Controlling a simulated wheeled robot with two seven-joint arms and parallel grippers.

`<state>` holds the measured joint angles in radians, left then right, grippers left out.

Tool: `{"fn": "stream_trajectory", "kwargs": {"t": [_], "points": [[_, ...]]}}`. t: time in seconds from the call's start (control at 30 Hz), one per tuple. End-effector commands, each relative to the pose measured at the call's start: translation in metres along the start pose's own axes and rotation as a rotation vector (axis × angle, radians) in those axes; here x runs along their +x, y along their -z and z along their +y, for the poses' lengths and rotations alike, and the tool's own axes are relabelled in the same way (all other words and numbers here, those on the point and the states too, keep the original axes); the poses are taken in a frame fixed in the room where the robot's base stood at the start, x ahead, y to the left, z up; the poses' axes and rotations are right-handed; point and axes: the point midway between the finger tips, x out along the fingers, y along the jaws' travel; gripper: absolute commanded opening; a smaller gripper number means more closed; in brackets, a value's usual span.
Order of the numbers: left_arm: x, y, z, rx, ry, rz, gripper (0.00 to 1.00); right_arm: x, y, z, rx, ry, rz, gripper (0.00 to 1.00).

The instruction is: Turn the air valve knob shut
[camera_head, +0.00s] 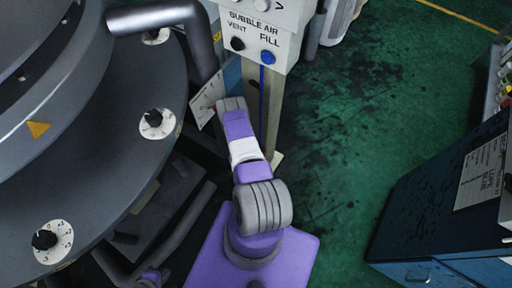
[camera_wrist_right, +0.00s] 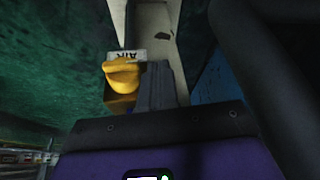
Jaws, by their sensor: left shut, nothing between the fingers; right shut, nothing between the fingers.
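The air valve knob (camera_wrist_right: 122,74) is yellow and shows in the right wrist view, left of centre, below a white label (camera_wrist_right: 125,55) reading AIR upside down. My right gripper (camera_wrist_right: 156,84) has its dark fingers shut and empty, close against the knob's right side. I cannot tell if they touch. In the head view the purple and grey arm in the middle reaches towards the post (camera_head: 271,125) under the Bubble Air panel (camera_head: 262,30). The knob is hidden there. A small purple part of my left gripper (camera_head: 150,278) shows at the bottom edge, shut and empty.
A large dark round machine (camera_head: 90,165) with white dials (camera_head: 157,124) fills the left. A dark blue cabinet (camera_head: 440,200) stands at the right. The green floor (camera_head: 350,130) between the post and the cabinet is clear.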

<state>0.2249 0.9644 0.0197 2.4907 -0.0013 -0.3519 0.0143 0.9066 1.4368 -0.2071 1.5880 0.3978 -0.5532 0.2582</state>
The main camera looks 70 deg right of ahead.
Motion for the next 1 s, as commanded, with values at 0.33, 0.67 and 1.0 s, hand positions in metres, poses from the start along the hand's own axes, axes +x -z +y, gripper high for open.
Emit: {"fn": "stream_trajectory", "kwargs": {"t": [0.33,0.67,1.0], "points": [[0.0,0.0,0.0,0.0,0.0,0.0,0.0,0.0,0.0,0.0,0.0,0.0,0.0,0.0],[-0.007,0.0,0.003,0.0,0.0,0.0,0.0,-0.009,0.004,-0.001,-0.001,0.001,0.0,0.0],[-0.016,-0.001,0.006,0.0,0.0,0.0,0.0,-0.025,0.007,-0.001,-0.002,0.0,0.0,0.0]]}}
